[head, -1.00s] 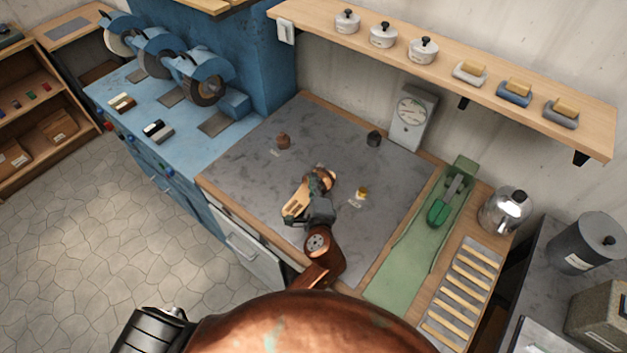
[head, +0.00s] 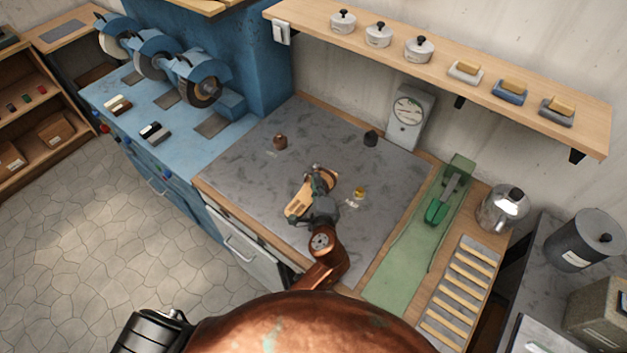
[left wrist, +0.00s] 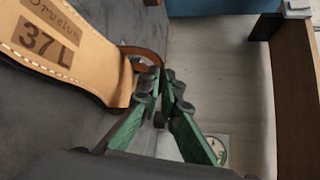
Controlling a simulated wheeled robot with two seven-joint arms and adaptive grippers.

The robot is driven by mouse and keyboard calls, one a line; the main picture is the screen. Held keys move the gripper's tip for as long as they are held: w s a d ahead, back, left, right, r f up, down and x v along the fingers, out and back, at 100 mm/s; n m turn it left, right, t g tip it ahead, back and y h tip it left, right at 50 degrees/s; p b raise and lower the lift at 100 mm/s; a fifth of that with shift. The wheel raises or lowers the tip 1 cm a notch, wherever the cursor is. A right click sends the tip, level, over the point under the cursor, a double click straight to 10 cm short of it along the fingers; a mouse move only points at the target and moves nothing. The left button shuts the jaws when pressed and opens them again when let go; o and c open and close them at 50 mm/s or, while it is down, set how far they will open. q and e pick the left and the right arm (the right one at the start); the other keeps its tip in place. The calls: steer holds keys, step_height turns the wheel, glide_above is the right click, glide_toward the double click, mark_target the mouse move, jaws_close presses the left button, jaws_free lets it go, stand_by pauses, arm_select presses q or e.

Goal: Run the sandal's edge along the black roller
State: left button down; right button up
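The tan sandal (head: 299,203) is above the grey bench top in the head view. In the left wrist view its sole (left wrist: 62,50), marked "37 L", fills the upper left, and a brown strap (left wrist: 150,54) runs to my fingertips. My left gripper (head: 318,182) is shut on the sandal at the strap; its green fingers (left wrist: 161,76) meet there. The blue machine at the back left carries three wheels. The nearest wheel (head: 205,92) has a dark rim and looks like the black roller; the sandal is well apart from it. My right gripper is not in view.
The grey bench top (head: 240,165) holds a brown pot (head: 280,142), a dark pot (head: 371,138) and a small yellow item (head: 358,192). A dial scale (head: 408,115) stands behind. A shelf (head: 390,55) overhangs the back. The blue machine's ledge (head: 180,125) holds small blocks.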

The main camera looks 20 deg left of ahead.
mark_target(328, 171)
arm_select(q)
steer(key=shift+w+d+r, duration=0.15)
steer(key=shift+w, duration=0.05)
stand_by(1.5)
steer(key=shift+w+d, duration=0.4)
steer(key=shift+w, duration=0.1)
steer(key=shift+w+d, duration=0.15)
steer(key=shift+w, duration=0.05)
steer(key=shift+w+d, duration=0.15)
steer(key=shift+w, duration=0.15)
steer(key=shift+w+d, duration=0.2)
stand_by(0.5)
steer(key=shift+a, duration=0.1)
stand_by(1.1)
steer(key=shift+w, duration=0.25)
steer(key=shift+w+d, duration=0.25)
steer(key=shift+w, duration=0.1)
steer(key=shift+w+d, duration=0.15)
steer(key=shift+w, duration=0.1)
stand_by(1.2)
